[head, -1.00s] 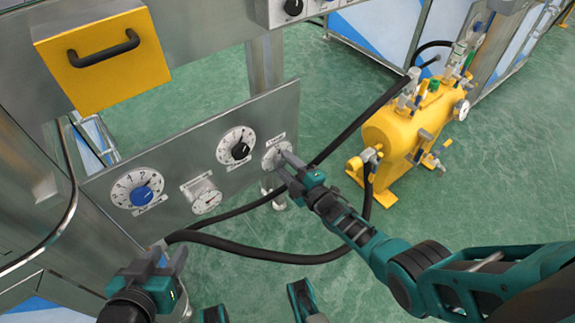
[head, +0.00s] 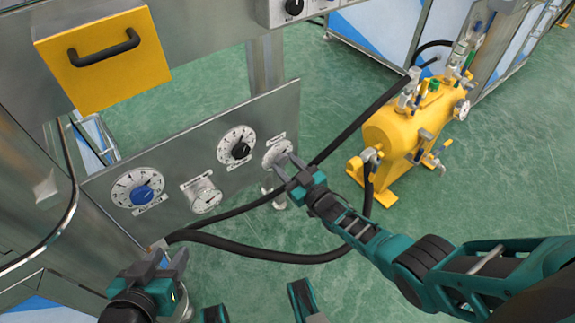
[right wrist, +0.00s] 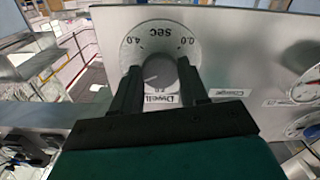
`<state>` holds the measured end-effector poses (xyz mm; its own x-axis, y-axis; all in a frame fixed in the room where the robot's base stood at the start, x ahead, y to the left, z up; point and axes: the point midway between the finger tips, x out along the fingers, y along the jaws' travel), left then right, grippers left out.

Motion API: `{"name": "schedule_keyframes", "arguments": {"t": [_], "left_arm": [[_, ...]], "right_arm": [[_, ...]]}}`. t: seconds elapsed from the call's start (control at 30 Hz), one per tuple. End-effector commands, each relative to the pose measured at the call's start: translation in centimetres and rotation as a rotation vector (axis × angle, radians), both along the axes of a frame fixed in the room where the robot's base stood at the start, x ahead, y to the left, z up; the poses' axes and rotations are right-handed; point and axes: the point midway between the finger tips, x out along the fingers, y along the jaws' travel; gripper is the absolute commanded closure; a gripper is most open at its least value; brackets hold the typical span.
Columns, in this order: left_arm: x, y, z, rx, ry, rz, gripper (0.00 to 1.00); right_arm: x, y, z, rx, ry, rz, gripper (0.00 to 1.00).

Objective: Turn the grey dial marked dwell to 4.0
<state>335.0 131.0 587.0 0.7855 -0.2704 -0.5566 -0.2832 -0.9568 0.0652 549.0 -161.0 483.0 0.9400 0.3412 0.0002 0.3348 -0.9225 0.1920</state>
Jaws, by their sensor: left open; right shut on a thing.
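The grey dwell dial (right wrist: 172,74) is a round knob on a pale scale plate, the rightmost dial on the metal panel. In the right wrist view it appears upside down, with 4.0 at upper left and 0.0 at upper right. A light mark on the knob points left; the exact reading is unclear. My right gripper (right wrist: 157,88) is shut on the knob, one finger on each side. In the head view, this gripper (head: 284,163) partly covers the dial plate (head: 276,150). My left gripper (head: 168,262) is open and empty, low and left, away from the panel.
A black hose (head: 265,258) loops below the panel. A yellow tank (head: 400,135) stands behind my right arm. A yellow drawer (head: 100,65) is at upper left.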

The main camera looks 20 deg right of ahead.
Motion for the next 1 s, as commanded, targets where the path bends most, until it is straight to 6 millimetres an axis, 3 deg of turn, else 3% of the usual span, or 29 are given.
{"name": "schedule_keyframes", "arguments": {"t": [1.0], "left_arm": [[0.39,0.02,0.29,0.0,-0.01,0.0,0.57]], "right_arm": [[-0.13,0.07,-0.05,0.889,0.325,0.0,0.87]]}}
